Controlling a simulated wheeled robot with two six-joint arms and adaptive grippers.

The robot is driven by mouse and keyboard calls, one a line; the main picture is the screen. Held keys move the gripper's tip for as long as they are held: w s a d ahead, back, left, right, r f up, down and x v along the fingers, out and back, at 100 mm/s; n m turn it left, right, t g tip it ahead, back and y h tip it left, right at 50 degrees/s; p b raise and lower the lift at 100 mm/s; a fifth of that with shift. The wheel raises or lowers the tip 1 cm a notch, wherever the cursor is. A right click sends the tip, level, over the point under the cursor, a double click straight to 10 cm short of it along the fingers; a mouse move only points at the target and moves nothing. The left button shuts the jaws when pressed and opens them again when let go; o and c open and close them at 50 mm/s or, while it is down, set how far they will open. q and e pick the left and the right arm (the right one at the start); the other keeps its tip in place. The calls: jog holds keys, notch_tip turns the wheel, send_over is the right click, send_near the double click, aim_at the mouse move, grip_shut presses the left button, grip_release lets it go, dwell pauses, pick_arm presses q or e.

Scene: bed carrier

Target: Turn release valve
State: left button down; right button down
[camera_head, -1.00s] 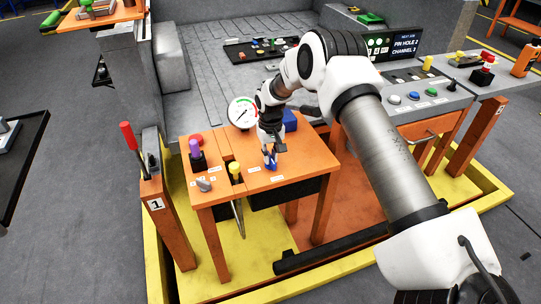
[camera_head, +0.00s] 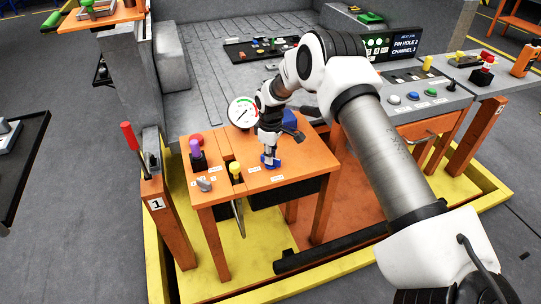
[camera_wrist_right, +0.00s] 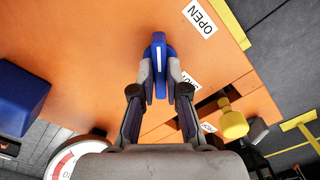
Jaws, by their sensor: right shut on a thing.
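The blue valve handle (camera_head: 271,161) stands on the orange table top (camera_head: 306,158), near its front middle. In the right wrist view the blue valve handle (camera_wrist_right: 158,48) has a white line along its top and a round blue base. My right gripper (camera_head: 269,155) comes down from above, and its fingers (camera_wrist_right: 160,80) are shut on the handle's bar, one on each side. A white OPEN label (camera_wrist_right: 200,18) lies on the table beside the handle. Another label is partly hidden by a finger. My left gripper is not in view.
A round gauge (camera_head: 242,113) stands behind the valve. A yellow knob (camera_head: 235,168), a purple-topped lever (camera_head: 196,150) and a grey knob (camera_head: 204,184) are to the left. A blue block (camera_wrist_right: 20,98) is close by. A red-handled lever (camera_head: 128,137) stands farther left.

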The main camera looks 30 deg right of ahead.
jog(key=n, duration=0.4)
jog(key=shift+n, duration=0.3)
jog(key=n, duration=0.4)
jog(key=shift+b, duration=0.35)
jog(key=c, duration=1.2)
grip_release()
